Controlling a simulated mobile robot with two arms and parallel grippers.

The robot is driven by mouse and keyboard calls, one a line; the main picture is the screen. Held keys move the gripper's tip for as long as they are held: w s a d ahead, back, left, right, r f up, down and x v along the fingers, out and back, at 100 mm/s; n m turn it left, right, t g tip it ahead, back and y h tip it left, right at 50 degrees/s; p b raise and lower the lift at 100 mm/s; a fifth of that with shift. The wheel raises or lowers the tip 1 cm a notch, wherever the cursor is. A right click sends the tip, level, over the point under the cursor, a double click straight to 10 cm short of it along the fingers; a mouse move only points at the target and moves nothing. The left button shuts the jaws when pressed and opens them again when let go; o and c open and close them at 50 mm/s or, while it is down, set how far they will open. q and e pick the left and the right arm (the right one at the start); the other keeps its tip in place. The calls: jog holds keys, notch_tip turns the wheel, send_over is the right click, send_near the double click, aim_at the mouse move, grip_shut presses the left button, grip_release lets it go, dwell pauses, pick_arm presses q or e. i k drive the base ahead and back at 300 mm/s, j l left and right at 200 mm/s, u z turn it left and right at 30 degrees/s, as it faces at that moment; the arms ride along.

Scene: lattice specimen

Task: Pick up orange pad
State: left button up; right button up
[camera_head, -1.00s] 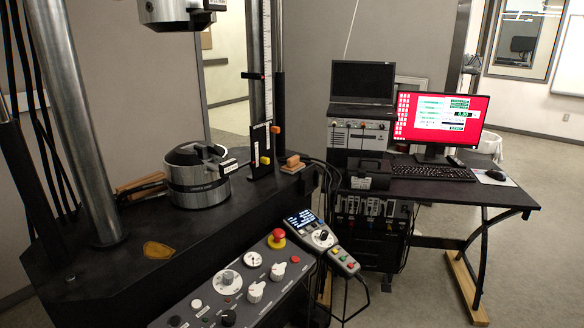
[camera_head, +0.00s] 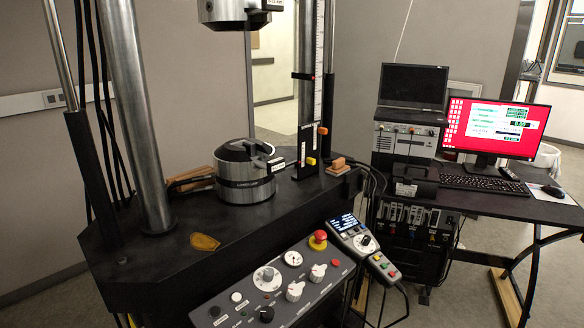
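A flat, orange-brown pad (camera_head: 204,242) with an irregular rounded outline lies on the black top of the testing machine (camera_head: 160,262). It sits near the front edge, in front of the thick steel column. Nothing touches or covers it. Neither of my grippers shows in the head view.
The steel column (camera_head: 137,120) and a round metal fixture (camera_head: 245,172) stand behind the pad. A control panel (camera_head: 275,285) with knobs and a red button (camera_head: 318,240) juts out at the front. A desk (camera_head: 545,203) with a monitor (camera_head: 493,128) is at the right.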

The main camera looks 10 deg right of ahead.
aim_at(338, 168)
jog(key=i+l+u, duration=0.1)
jog(key=l+u, duration=0.15)
jog(key=u, duration=0.15)
jog(key=l+u, duration=0.4)
jog(key=i+l+u, duration=0.1)
jog(key=l+u, duration=0.15)
jog(key=u, duration=0.15)
